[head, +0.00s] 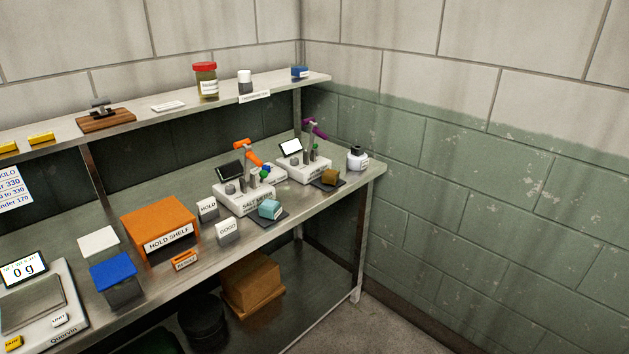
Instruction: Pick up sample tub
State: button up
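No label in view reads "sample tub", so I cannot tell which container it is. A square tub with a blue lid (113,271) and dark sides stands on the steel bench, right of the scale. A white square-topped item (98,241) is just behind it. A jar with a red lid and yellowish contents (206,81) stands upright on the upper shelf, with a small white-lidded jar (245,82) to its right. My gripper is not in view.
A scale (37,296) reading 0 g is at the left. An orange HOLD SHELF box (159,221) stands mid-bench. Two white meters (246,196) (309,167) and a small bottle (357,158) are further right. The upper shelf (222,93) overhangs the bench's back. A cardboard box (252,284) is below.

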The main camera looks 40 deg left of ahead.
aim_at(329, 174)
jog(key=u, duration=1.45)
